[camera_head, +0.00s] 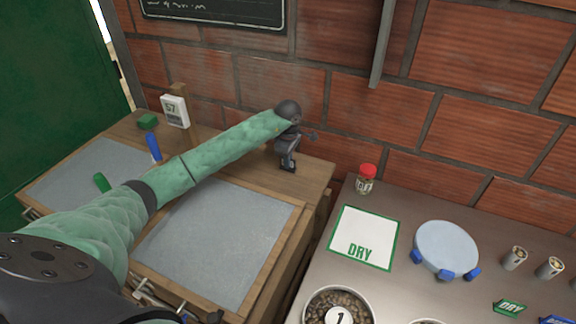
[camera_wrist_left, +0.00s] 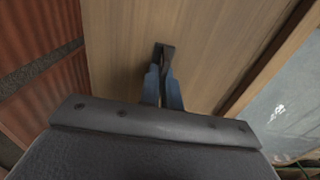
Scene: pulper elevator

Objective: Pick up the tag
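A small green tag marked DRY (camera_head: 508,307) lies on the metal counter at the lower right, and a small blue tag (camera_head: 556,320) is cut off by the bottom edge beside it. I cannot tell which tag is meant. My left gripper (camera_head: 288,167) is far to the left of both, pointing down over the back right corner of the wooden table. In the left wrist view its blue fingers (camera_wrist_left: 164,62) run close together to dark tips over bare wood. I cannot tell whether the tips are fully shut or hold something small and dark. My right gripper is out of view.
The counter (camera_head: 330,262) also holds a white DRY card (camera_head: 362,238), a red-capped jar (camera_head: 366,179), a round pale dish (camera_head: 446,248), small cups (camera_head: 514,258) and a bowl of beans (camera_head: 322,300). A brick wall (camera_head: 470,90) closes the back. A white 57 sign (camera_head: 175,111) stands back left.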

